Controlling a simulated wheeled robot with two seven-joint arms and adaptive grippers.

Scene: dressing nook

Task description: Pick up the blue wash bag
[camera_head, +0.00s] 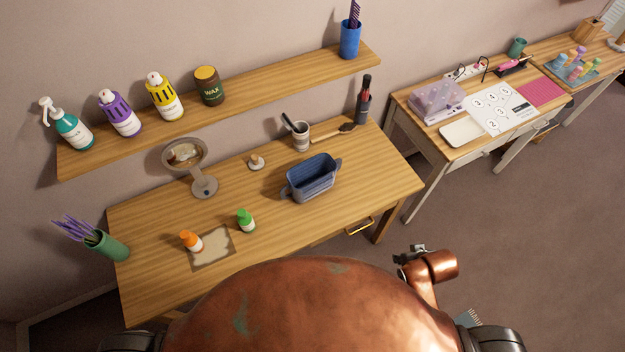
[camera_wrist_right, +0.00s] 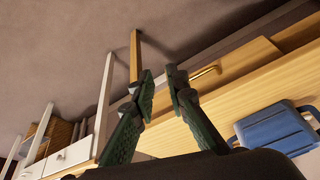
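The blue wash bag (camera_head: 312,180) stands open-topped on the wooden dressing table (camera_head: 370,192), right of its middle, with a handle at each end. It also shows at the right of the right wrist view (camera_wrist_right: 278,130). My right gripper (camera_head: 413,254) is off the table's front right side, apart from the bag. In the right wrist view its green-padded fingers (camera_wrist_right: 161,77) are spread with nothing between them. My left gripper is not in view.
Behind the bag stand a cup (camera_head: 301,137), a brush (camera_head: 340,132) and a dark bottle (camera_head: 363,102). A round mirror (camera_head: 204,186), a green bottle (camera_head: 246,221) and an orange-capped bottle (camera_head: 191,241) are to the left. A shelf (camera_head: 235,103) runs above. The table's front right is clear.

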